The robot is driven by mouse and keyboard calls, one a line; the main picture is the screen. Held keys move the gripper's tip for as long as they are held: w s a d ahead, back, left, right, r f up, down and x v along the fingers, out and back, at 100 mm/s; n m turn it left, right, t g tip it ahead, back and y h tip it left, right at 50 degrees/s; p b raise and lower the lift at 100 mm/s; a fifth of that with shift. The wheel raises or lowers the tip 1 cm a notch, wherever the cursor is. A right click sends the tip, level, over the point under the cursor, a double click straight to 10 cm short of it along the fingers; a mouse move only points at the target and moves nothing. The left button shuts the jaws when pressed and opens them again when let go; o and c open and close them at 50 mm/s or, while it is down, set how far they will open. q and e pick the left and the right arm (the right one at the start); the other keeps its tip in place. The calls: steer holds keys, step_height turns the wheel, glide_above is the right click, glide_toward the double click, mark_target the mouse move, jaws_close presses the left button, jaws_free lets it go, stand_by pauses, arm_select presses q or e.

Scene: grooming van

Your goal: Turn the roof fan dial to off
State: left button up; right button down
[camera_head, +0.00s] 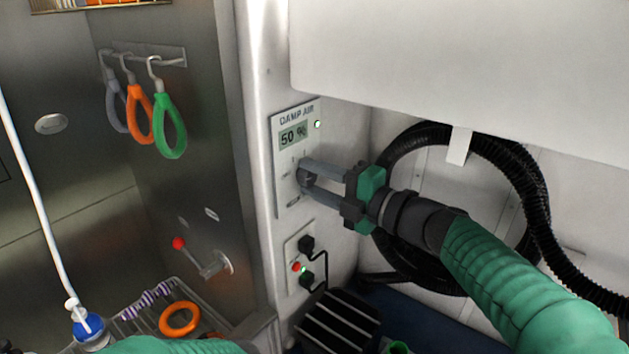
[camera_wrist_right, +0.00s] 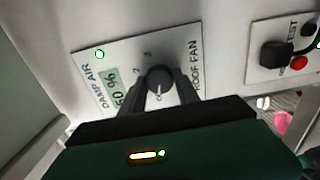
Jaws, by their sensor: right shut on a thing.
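The roof fan dial (camera_wrist_right: 158,78) is a round dark knob on a pale wall panel (camera_wrist_right: 92,62) lettered "ROOF FAN" and "DAMP AIR". The panel also shows in the head view (camera_head: 284,190), with a "50 %" display and a small lit lamp. My right gripper (camera_head: 303,177) reaches in from the right, its fingers shut on the dial from both sides. Small numbers beside the dial are partly legible. My left gripper is out of view.
A test panel (camera_head: 291,242) with black plugs and a red button sits below. A black hose (camera_head: 400,150) coils behind my right arm. A white cabinet (camera_head: 450,60) overhangs it. Coloured loops (camera_head: 168,130) and a red-tipped lever (camera_head: 180,243) are at left.

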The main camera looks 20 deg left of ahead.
steer(key=shift+s+f, duration=0.1)
steer(key=shift+f, duration=0.2)
steer(key=c, duration=1.3)
jaws_free()
steer(key=o, duration=0.4)
steer(key=shift+r, duration=0.15)
steer(key=b+v, duration=0.2)
steer(key=v, duration=1.4)
steer(key=shift+s+d, duration=0.1)
steer(key=shift+d, duration=0.3)
